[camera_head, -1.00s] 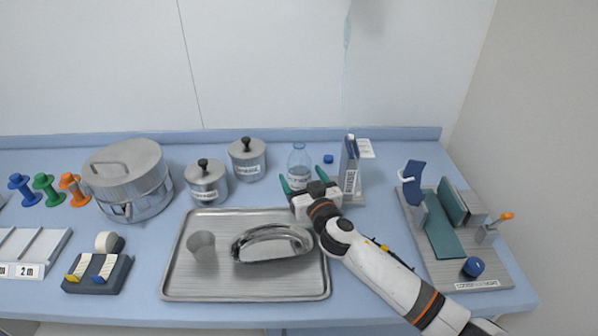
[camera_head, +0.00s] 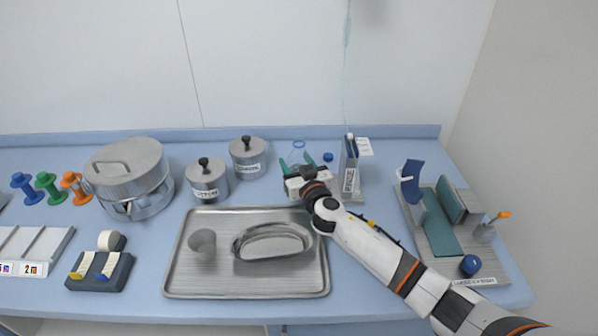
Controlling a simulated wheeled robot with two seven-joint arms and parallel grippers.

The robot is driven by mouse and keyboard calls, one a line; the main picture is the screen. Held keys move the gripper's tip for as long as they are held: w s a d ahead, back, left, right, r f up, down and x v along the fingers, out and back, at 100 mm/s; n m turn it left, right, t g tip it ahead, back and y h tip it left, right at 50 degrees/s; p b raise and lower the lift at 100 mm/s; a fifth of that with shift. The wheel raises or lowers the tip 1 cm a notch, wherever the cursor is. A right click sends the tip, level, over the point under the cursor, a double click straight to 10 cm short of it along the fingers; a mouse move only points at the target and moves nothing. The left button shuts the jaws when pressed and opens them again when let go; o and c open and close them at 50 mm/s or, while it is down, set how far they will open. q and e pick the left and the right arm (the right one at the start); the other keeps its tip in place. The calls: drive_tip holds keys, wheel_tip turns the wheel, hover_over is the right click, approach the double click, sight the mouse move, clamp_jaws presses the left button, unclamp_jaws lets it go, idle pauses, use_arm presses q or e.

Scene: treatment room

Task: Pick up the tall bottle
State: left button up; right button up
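The tall bottle (camera_head: 298,154) is clear, with a bluish tint, and stands upright at the back of the blue counter, right of the middle. My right gripper (camera_head: 297,161) comes at it from the front, its green fingers apart on either side of the bottle. The gripper body hides the bottle's lower part and label. I cannot make out whether the fingers touch it. My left gripper is not in view.
A blue cap (camera_head: 328,157) and an upright box (camera_head: 349,165) stand close right of the bottle. A lidded canister (camera_head: 247,158) is to its left. A metal tray (camera_head: 180,283) with a cup and an oval dish lies in front, partly under my forearm.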

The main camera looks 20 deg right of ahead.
drive_tip(key=shift+c, duration=0.7)
drive_tip(key=shift+r, duration=0.15)
